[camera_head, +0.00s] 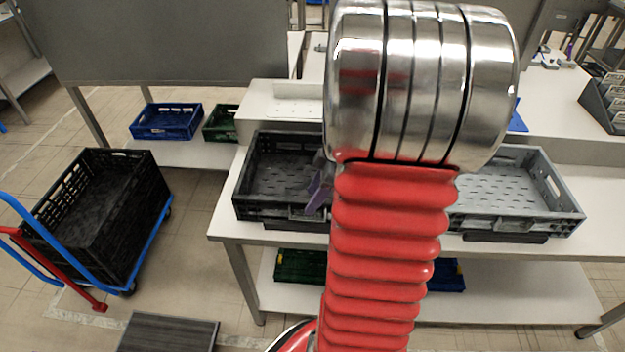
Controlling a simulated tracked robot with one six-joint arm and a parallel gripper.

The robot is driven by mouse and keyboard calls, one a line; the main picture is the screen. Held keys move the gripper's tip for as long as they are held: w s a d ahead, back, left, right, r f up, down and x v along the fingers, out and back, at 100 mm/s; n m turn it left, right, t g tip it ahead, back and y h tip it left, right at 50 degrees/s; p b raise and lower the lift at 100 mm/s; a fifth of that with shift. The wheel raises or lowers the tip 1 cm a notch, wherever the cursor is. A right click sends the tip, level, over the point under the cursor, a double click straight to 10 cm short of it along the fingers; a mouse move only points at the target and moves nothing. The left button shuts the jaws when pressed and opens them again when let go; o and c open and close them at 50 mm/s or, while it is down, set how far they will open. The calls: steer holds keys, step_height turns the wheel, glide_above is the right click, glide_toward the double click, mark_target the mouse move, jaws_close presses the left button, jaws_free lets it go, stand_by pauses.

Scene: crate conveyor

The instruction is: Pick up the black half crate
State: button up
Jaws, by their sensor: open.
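The black half crate (265,207) sits upright on the white table, left of the middle, and looks empty. Its right part is hidden behind my red and chrome arm. My gripper (318,194) shows only in part, as purple and grey pieces at the arm's left edge, over the crate's right side. It is open, and nothing is seen held in it. I cannot tell whether it touches the crate.
A grey crate (520,222) sits on the table (222,220) to the right. A large black crate (130,235) stands on a blue trolley at left. Blue (166,133) and green (213,137) crates lie on a lower shelf behind.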

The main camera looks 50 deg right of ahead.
steer(key=x, duration=0.3)
steer(key=shift+a+f, duration=0.2)
steer(key=shift+a, duration=0.05)
steer(key=shift+w+a+f, duration=0.1)
steer(key=shift+w+f, duration=0.1)
steer(key=shift+f, duration=0.25)
steer(key=shift+f, duration=0.25)
stand_by(0.4)
jaws_close()
stand_by(0.5)
steer(key=shift+r, duration=0.1)
stand_by(0.9)
